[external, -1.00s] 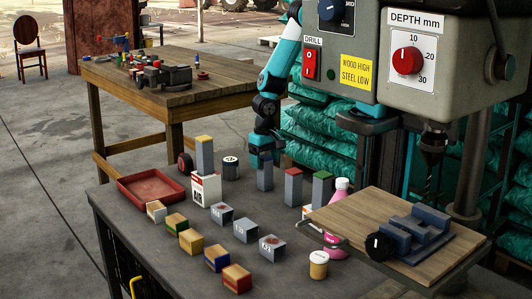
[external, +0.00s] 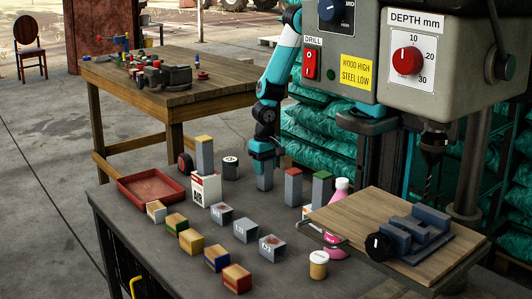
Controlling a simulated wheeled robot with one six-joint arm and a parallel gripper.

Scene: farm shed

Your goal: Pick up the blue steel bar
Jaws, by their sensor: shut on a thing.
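My gripper (external: 264,165) is shut on an upright grey steel bar (external: 265,182) on the dark workbench. The jaws cover the bar's top, so its end colour is hidden. The bar appears to stand on the bench still. Other upright grey bars show a yellow top (external: 204,157), a red top (external: 293,186) and a green top (external: 322,189). No blue top shows on these. The yellow-topped bar stands at or behind a white box (external: 205,189), left of my gripper.
A pink bottle (external: 340,195) and the drill press table (external: 345,215) are to the right. Several small blocks (external: 217,257) lie in front, with a red tray (external: 150,189) at left.

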